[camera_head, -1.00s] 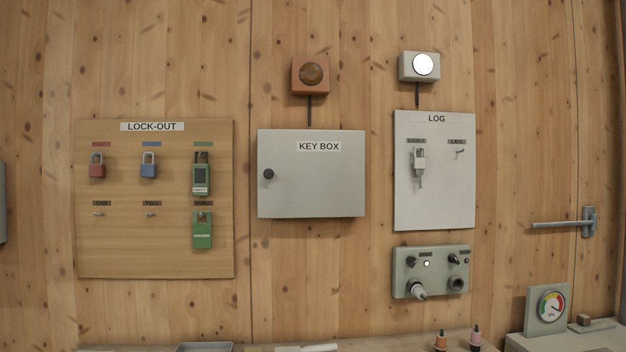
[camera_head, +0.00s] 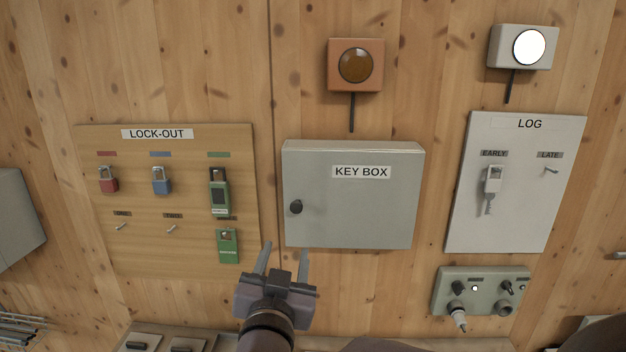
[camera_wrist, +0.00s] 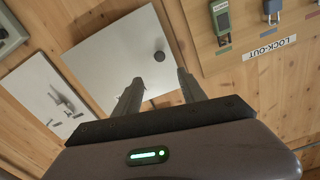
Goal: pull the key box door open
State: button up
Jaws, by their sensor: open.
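The grey key box (camera_head: 352,215) hangs on the wood wall with its door (camera_head: 350,200) shut. Its dark round knob (camera_head: 296,207) is at the door's left side. My gripper (camera_head: 283,255) is open and empty, its fingers pointing up, in front of the wall below the knob in the picture. In the wrist view the key box door (camera_wrist: 115,50) lies beyond the fingers, and the knob (camera_wrist: 159,56) shows past and between the two fingertips (camera_wrist: 160,78). The fingers look apart from the knob.
The lock-out board (camera_head: 140,240) with padlocks and green tags hangs to the left, close to my gripper in the picture. The log board (camera_head: 520,200) and a control box (camera_head: 480,290) are to the right. An orange lamp box (camera_head: 356,65) is above. A bench runs along the bottom.

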aim_at(296, 209)
jog(key=w+p, duration=0.1)
jog(key=w, duration=0.4)
jog(key=w+p, duration=0.1)
jog(key=w, duration=0.4)
jog(key=w+p, duration=0.1)
jog(key=w, duration=0.5)
jog(key=shift+d, duration=0.3)
grip_shut()
dwell(0.4)
